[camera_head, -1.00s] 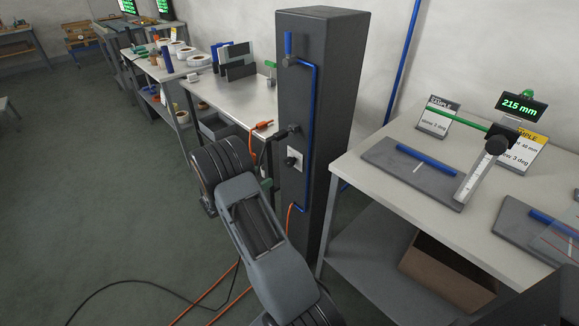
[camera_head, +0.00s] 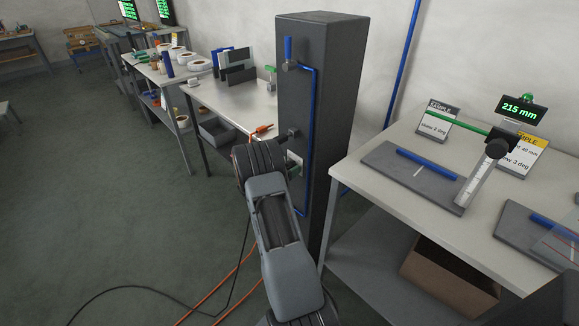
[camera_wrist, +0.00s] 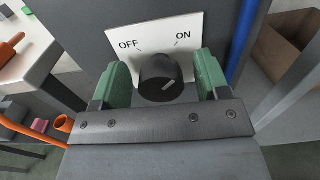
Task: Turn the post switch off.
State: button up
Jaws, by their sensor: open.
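The post switch is a black round knob (camera_wrist: 158,70) on a white plate (camera_wrist: 115,38) marked OFF at left and ON at right. A pale mark on the knob's face slants up to the right, toward the ON side. My gripper (camera_wrist: 163,76) is open, with one green finger on each side of the knob. I cannot tell whether either finger touches it. In the head view, the dark post (camera_head: 340,110) carries the plate (camera_head: 295,157). My arm hides the knob there.
A blue pipe (camera_head: 313,110) runs down the post just right of the plate. A dark fitting (camera_head: 288,134) sticks out above the plate. A metal bench (camera_head: 240,100) stands left of the post, and a table with gauges (camera_head: 375,195) stands right.

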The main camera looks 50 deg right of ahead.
jog(key=shift+d, duration=0.2)
jog(key=shift+c, duration=0.5)
jog(key=c, duration=0.8)
jog(key=shift+c, duration=0.2)
